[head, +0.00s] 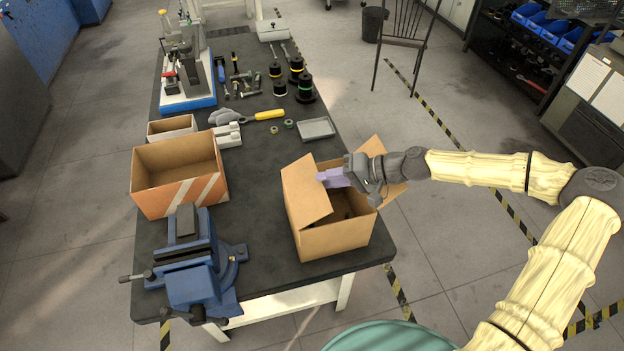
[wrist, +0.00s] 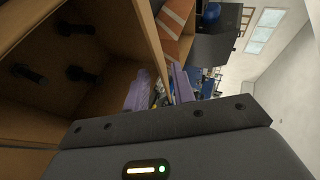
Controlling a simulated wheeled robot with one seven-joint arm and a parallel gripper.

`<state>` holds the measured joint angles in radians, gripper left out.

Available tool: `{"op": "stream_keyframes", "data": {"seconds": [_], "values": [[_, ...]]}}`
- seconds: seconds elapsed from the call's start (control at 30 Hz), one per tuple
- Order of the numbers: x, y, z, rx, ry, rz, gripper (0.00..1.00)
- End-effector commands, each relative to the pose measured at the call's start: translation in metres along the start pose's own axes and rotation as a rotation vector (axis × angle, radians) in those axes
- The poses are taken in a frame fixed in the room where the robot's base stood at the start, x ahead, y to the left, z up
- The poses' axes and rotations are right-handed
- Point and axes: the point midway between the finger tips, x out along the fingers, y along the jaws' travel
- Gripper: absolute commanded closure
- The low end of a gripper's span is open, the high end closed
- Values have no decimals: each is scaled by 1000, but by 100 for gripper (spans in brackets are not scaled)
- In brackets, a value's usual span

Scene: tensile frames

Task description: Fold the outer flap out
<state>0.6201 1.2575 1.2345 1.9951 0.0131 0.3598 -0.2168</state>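An open cardboard box (head: 336,238) stands at the table's near right corner. Its left flap (head: 304,190) slants up and a back flap (head: 375,152) stands up; another flap shows at the right, partly behind my gripper. My gripper (head: 330,177) reaches in from the right above the box, its lavender fingers close to the left flap's upper edge. In the wrist view the fingers (wrist: 160,88) are apart, with the box interior at left and a cardboard edge (wrist: 153,42) running down towards the gap between them. I cannot tell if they touch it. Dark parts (wrist: 78,73) lie inside the box.
A second open box (head: 178,178) with striped tape and a blue vise (head: 195,265) stand to the left on the dark table (head: 262,215). A grey tray (head: 316,129), spools (head: 305,88) and tools lie behind. The tabletop between the boxes is clear.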

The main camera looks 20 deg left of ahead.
Motion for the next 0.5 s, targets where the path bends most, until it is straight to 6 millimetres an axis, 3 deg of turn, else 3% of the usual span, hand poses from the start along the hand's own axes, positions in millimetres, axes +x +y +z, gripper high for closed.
{"op": "stream_keyframes", "data": {"seconds": [0.23,0.5], "values": [[40,-1,0,-1,-2,0,75],[51,0,0,-1,0,0,75]]}}
